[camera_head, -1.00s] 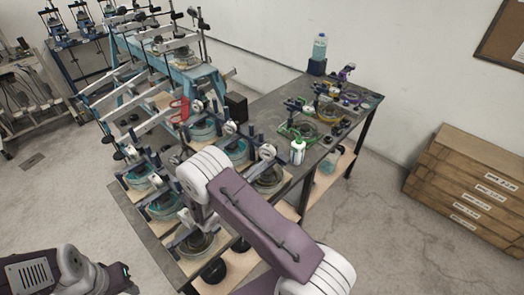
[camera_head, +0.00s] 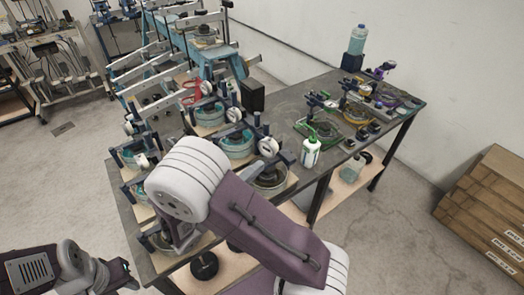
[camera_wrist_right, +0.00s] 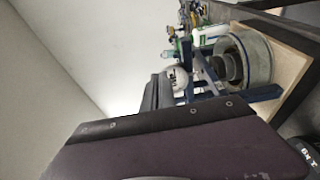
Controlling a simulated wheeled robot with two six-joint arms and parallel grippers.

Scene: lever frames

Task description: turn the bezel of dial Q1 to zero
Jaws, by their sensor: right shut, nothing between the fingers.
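Several small white dials stand on dark blue stands over round basins; I cannot read a label, so I cannot tell which is Q1. One dial (camera_head: 268,147) is at the right front of the group, and others are behind it (camera_head: 234,114) and at the left (camera_head: 129,126). My right gripper (camera_wrist_right: 160,92) is shut and empty in the right wrist view, its dark fingers pointing toward a white round dial (camera_wrist_right: 178,79) on a blue stand. I cannot tell whether they touch. In the head view my right forearm covers part of the front stands.
The dark bench (camera_head: 300,97) carries a white-green bottle (camera_head: 311,150), coloured fixtures and a dark box (camera_head: 252,94). A blue bottle (camera_head: 357,40) stands at its back. Wooden crates (camera_head: 490,205) are at the right.

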